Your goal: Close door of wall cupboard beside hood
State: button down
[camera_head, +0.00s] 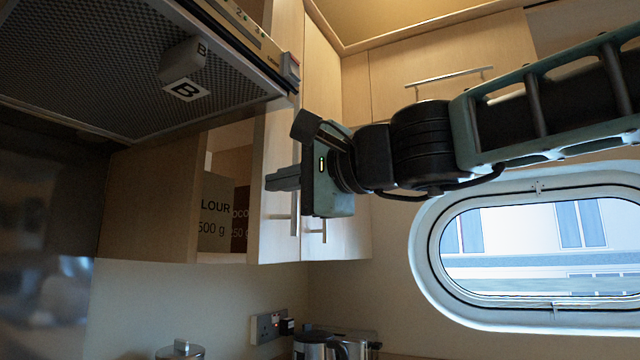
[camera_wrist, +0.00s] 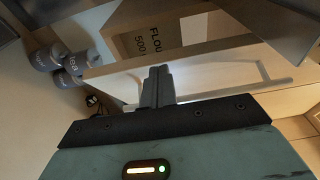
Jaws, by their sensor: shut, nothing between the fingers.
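The wall cupboard (camera_head: 150,190) hangs beside the hood (camera_head: 130,70), in the left half of the head view. Its pale wooden door (camera_head: 274,235) stands partly open, with a gap to the left where the inside shows. A vertical bar handle (camera_head: 295,212) is on the door. My gripper (camera_head: 270,182) is shut and empty, its fingers pointing left across the door's face near the handle. In the wrist view the shut fingers (camera_wrist: 157,85) lie over the pale door panel; I cannot tell whether they touch it.
Inside the cupboard are a flour box (camera_head: 214,215) and a dark cocoa box (camera_head: 240,220). Another closed cupboard with a bar handle (camera_head: 450,77) is above right. An oval porthole (camera_head: 540,240) is at right. A kettle (camera_head: 315,345) and a canister (camera_head: 180,350) stand below.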

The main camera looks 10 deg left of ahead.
jog(key=a+m+t+p, duration=0.1)
jog(key=a+p, duration=0.1)
jog(key=a, duration=0.2)
jog(key=a+m+t+h+p, duration=0.1)
jog(key=a+p, duration=0.1)
jog(key=a, duration=0.2)
jog(key=a+m+t+h+p, duration=0.1)
jog(key=a+t+p, duration=0.1)
jog(key=a+p, duration=0.1)
jog(key=shift+s+a+r, duration=0.3)
jog(key=shift+s+a, duration=0.1)
jog(key=shift+s+r, duration=0.1)
jog(key=shift+s, duration=0.05)
